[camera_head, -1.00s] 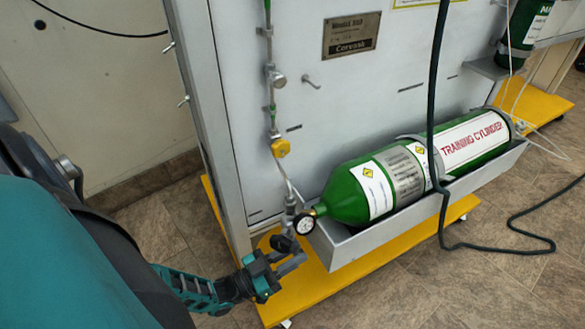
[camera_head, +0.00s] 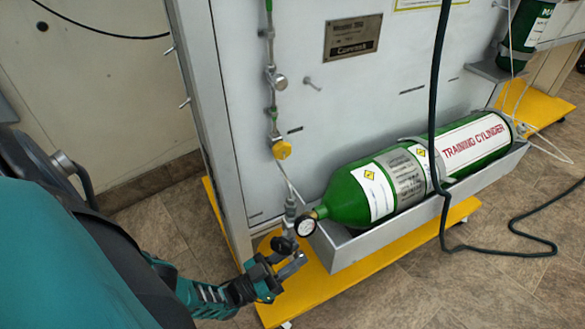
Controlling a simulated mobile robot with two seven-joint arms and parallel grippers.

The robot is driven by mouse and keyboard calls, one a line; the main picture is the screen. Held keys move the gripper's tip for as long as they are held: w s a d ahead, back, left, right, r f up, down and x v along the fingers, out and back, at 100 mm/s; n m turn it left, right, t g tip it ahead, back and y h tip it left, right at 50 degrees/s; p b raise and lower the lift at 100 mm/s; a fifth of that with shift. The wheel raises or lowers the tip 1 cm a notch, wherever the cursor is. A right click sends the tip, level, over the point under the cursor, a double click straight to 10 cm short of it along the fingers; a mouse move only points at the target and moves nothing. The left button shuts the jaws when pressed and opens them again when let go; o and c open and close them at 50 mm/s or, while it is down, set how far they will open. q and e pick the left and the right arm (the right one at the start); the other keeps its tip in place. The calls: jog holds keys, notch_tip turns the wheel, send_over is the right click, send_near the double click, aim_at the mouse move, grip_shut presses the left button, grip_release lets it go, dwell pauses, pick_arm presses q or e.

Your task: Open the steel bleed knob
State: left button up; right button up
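A round steel knob (camera_head: 280,82) sits on the thin vertical gas line at the upper middle, on the front of the grey panel. It fits the name steel bleed knob, but I see no label on it. My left gripper (camera_head: 291,262) is well below it, by the bottom of the line, left of the green cylinder. Its fingers are close under a dark round knob (camera_head: 284,245); I cannot tell whether they touch it. The fingers are small and partly overlap, so their opening is unclear. My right gripper is not in view.
A yellow knob (camera_head: 282,150) is lower on the same line. A pressure gauge (camera_head: 306,227) is at the neck of the green training cylinder (camera_head: 350,197), which lies in a grey tray (camera_head: 375,238). A dark hose (camera_head: 437,100) hangs in front of the cylinder.

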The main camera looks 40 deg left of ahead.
pick_arm(q)
jog(key=shift+s+a+f, duration=0.15)
jog(key=shift+s+f, duration=0.05)
jog(key=shift+s, duration=0.15)
jog(key=s+a, duration=0.5)
jog(key=s, duration=0.8)
jog(key=shift+a+f, duration=0.2)
jog(key=shift+f, duration=0.1)
